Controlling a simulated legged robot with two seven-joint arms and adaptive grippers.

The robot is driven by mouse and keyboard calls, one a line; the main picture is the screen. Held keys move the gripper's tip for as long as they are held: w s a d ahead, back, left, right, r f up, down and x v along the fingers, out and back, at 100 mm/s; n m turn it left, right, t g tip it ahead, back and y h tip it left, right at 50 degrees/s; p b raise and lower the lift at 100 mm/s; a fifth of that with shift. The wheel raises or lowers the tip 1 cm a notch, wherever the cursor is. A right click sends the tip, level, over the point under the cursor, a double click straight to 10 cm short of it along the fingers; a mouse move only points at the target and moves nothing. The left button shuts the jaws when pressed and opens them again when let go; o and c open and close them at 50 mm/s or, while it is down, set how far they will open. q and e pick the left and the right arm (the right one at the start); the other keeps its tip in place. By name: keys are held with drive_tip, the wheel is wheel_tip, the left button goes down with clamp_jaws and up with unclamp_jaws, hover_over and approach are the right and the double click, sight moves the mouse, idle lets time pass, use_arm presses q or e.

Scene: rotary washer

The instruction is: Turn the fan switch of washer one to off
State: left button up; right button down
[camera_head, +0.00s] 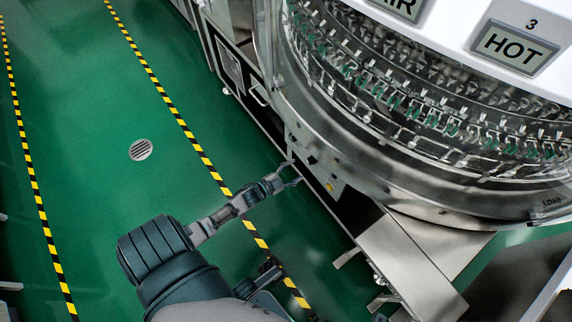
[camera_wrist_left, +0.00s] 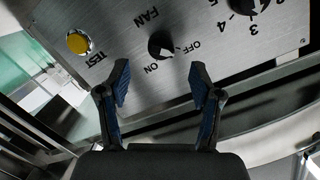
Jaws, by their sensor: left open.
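The black fan switch (camera_wrist_left: 160,44) is a round knob on a metal control panel (camera_wrist_left: 110,20), seen in the left wrist view. The words FAN, OFF and ON are printed around it; I cannot tell surely where its pointer stands. My left gripper (camera_wrist_left: 160,82) is open, its two blue-padded fingers apart on either side below the knob, with nothing between them. In the head view the left gripper (camera_head: 291,172) reaches the panel (camera_head: 326,184) low on the washer (camera_head: 400,195). The fan switch is too small to make out there. The right gripper is not seen.
A yellow TEST button (camera_wrist_left: 78,43) is left of the fan switch, and a numbered black knob (camera_wrist_left: 250,3) is right of it. A metal ledge (camera_head: 405,260) juts out below the washer. Green floor with striped lines (camera_head: 180,120) is open at left.

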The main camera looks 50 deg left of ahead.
use_arm(q)
drive_tip(key=s, duration=0.5)
drive_tip(key=shift+a+r, duration=0.2)
drive_tip(key=shift+r, duration=0.05)
drive_tip(key=shift+d, duration=0.1)
